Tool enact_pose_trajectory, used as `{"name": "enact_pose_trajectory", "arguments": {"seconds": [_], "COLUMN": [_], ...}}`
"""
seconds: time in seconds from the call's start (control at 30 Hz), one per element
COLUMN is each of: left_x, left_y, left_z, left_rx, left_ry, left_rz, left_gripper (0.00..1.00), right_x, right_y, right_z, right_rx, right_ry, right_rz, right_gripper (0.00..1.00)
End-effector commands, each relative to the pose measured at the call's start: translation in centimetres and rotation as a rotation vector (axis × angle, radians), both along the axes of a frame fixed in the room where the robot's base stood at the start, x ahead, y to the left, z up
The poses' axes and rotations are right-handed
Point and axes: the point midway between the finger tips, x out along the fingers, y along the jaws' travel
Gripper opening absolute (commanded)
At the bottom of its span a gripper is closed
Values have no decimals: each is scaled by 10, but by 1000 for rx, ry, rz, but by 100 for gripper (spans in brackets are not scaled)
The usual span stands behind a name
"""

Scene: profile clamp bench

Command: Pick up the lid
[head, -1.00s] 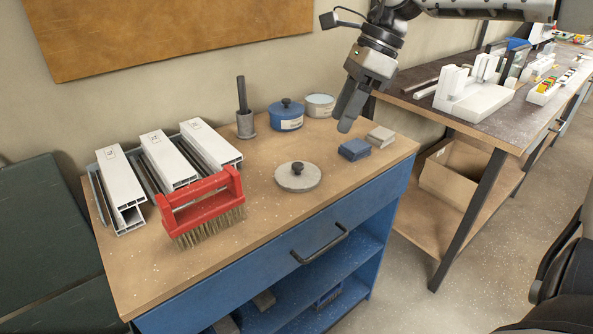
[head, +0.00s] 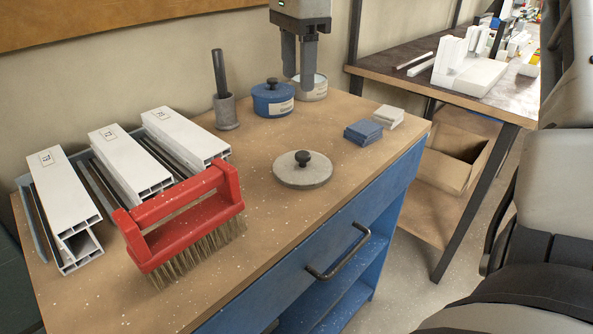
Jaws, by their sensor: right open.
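The lid (head: 303,170) is a round grey disc with a black knob, lying flat on the wooden bench top right of the red brush. A blue pot (head: 272,99) with its own black-knobbed lid stands at the back. Beside it is an open light grey tin (head: 313,88) with a pale label. My right gripper (head: 299,84) hangs with its fingers pointing down, open and empty, in front of the tin and above and behind the grey lid. It is apart from the lid. My left gripper is not in view.
A red wire brush (head: 187,217) and several white profiles (head: 118,162) fill the left side. A pestle in a mortar (head: 225,105) stands at the back. Blue (head: 363,132) and pale (head: 388,116) blocks lie to the right. Bench surface around the lid is clear.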

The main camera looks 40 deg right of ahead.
Motion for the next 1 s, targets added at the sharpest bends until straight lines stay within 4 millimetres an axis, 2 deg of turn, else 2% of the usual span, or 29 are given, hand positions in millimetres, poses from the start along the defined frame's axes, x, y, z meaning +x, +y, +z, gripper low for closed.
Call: {"name": "enact_pose_trajectory", "arguments": {"seconds": [0.2,0.33,0.43,0.67,0.9,1.0], "left_x": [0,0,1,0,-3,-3], "left_y": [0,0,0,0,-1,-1], "left_z": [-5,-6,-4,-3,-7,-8], "left_rx": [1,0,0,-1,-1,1], "left_ry": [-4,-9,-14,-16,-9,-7], "left_rz": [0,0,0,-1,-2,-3], "left_gripper": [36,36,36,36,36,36], "right_x": [-1,-1,-1,-3,-9,-9], "right_y": [0,0,0,-1,-5,-4], "right_z": [-49,-74,-86,-101,-137,-144], "right_rx": [4,3,3,3,2,3], "right_ry": [5,4,2,2,3,1], "right_rz": [1,0,0,-1,-1,-1], "right_gripper": [51,51,51,51,51,51]}}
